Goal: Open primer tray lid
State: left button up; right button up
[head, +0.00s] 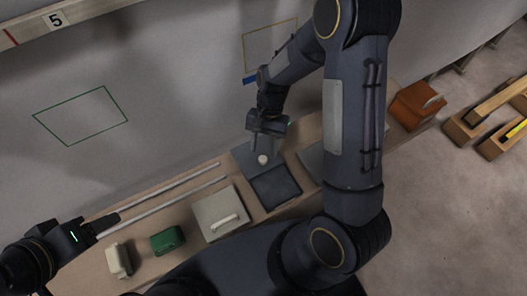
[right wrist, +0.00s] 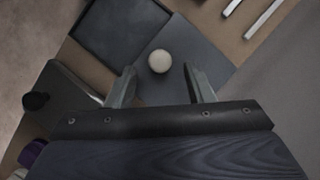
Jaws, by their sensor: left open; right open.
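The dark grey primer tray (head: 275,188) sits on the bench, and its recessed inside shows. It also shows at the top left of the right wrist view (right wrist: 122,28). A flat grey lid (head: 247,157) with a round white knob (head: 263,159) lies right beside the tray, on its wall side. The lid shows in the right wrist view (right wrist: 200,50), with the knob (right wrist: 160,61) just beyond and between the fingertips. My right gripper (right wrist: 162,85) is open and empty over the lid, apart from the knob. My left gripper (head: 108,226) is open and empty at the bench's left end.
A pale box (head: 218,214) with a handle, a green box (head: 168,240) and a small cream item (head: 118,260) stand left of the tray. Two pale rods (head: 160,196) lie along the wall side. An orange box (head: 416,105) is at the far right end.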

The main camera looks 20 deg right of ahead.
jog(key=shift+v, duration=2.25)
notch_tip(320, 180, up, 8)
jog(key=n+t+p, duration=0.1)
jog(key=t+p, duration=0.1)
send_over(266, 154)
jog(key=s, duration=0.2)
jog(key=s+r+n+t+p, duration=0.5)
jog(key=s+r+t+p, duration=0.1)
jog(key=s+r, duration=0.8)
notch_tip(266, 154, up, 2)
jog(key=shift+s+d+r+n+t+y, duration=0.1)
jog(key=shift+s+d+n+t+y, duration=0.1)
jog(key=shift+n+t+y, duration=0.3)
jog(key=shift+w, duration=0.1)
